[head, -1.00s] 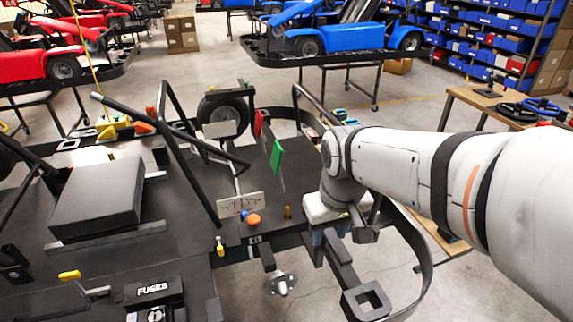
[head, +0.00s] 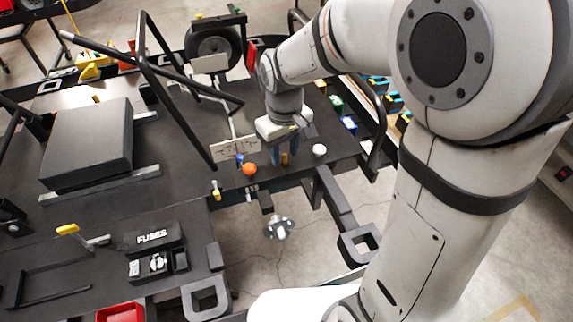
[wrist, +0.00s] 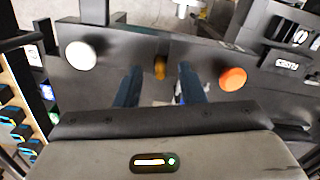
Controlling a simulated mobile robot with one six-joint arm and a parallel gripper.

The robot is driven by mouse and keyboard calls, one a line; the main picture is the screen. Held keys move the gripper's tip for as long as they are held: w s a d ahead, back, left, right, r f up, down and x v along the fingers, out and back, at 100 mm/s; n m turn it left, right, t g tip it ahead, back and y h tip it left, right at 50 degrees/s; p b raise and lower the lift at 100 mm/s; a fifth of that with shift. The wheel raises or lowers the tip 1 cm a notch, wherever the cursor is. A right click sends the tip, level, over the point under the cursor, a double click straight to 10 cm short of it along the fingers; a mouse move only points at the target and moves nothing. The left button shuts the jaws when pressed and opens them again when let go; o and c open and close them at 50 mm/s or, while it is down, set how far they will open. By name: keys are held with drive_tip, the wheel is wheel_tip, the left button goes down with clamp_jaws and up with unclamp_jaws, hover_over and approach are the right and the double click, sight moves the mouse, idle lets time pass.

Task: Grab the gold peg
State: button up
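The gold peg (head: 285,159) stands upright on the black deck near its front edge in the head view. It shows at the top middle of the wrist view (wrist: 160,67), in the gap between my two blue fingers. My gripper (head: 284,151) points down over the deck, behind and above the peg. In the wrist view my gripper (wrist: 160,76) is open, with a finger on each side of the peg's line and clear space beside it. I cannot tell how far the fingertips are from the peg.
An orange knob (head: 250,169) and a blue knob (head: 239,160) stand left of the peg, near a pale plate (head: 234,148). A white knob (head: 319,150) stands to its right. Black bars (head: 193,120) rise to the left. A black bracket (head: 335,205) projects in front.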

drive_tip(key=shift+f+b, duration=0.3)
drive_tip(key=shift+f, duration=0.65)
drive_tip(key=shift+r, duration=0.1)
drive_tip(key=shift+c, duration=0.6)
clamp_jaws()
